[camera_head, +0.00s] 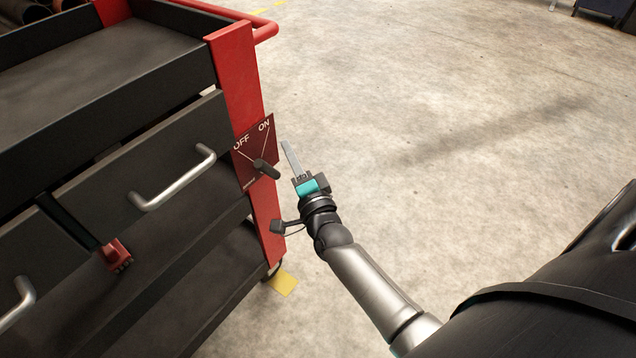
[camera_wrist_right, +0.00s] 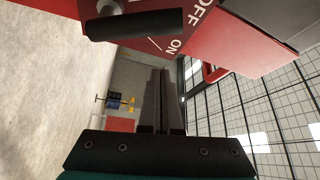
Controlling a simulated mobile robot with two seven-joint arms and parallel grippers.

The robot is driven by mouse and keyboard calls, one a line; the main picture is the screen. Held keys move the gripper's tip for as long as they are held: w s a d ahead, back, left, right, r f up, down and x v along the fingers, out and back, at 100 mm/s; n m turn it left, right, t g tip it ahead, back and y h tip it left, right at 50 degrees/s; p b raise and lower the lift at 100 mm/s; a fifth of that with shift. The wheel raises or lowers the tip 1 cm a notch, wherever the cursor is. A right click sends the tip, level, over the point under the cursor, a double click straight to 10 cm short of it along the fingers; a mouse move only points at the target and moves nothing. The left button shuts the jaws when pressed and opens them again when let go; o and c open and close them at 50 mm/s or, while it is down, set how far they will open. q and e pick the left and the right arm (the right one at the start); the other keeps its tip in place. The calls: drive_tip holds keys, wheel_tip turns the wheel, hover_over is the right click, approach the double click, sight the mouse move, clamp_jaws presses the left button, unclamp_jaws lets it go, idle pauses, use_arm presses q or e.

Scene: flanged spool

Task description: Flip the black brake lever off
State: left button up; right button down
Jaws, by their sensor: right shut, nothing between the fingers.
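The black brake lever (camera_head: 266,169) sits on a dark red plate (camera_head: 245,172) marked OFF and ON, on the cart's red corner post. Its handle points down and to the right in the head view, below the ON mark. In the right wrist view the lever (camera_wrist_right: 135,25) shows at the top, with the ON mark just below its right end. My right gripper (camera_head: 286,146) is shut and empty, with its fingers pointing up just right of the plate, apart from the lever. In the wrist view its fingers (camera_wrist_right: 161,85) lie together below the lever. My left gripper is out of view.
The cart has a black top tray (camera_head: 100,85), drawers with metal handles (camera_head: 175,180) and a red push bar (camera_head: 262,32). A black bar with a red block (camera_head: 116,256) crosses a drawer front. Concrete floor (camera_head: 430,110) right of the cart is clear.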

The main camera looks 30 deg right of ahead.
use_arm(q)
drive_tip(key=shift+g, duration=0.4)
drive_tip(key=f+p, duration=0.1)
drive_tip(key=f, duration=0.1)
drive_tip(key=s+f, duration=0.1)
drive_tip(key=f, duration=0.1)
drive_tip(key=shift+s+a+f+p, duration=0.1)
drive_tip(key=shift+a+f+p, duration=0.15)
drive_tip(key=shift+p, duration=0.15)
use_arm(e)
drive_tip(key=s+f, duration=0.2)
drive_tip(key=s, duration=0.7)
drive_tip(key=shift+s+a+f, duration=0.35)
drive_tip(key=shift+a, duration=0.1)
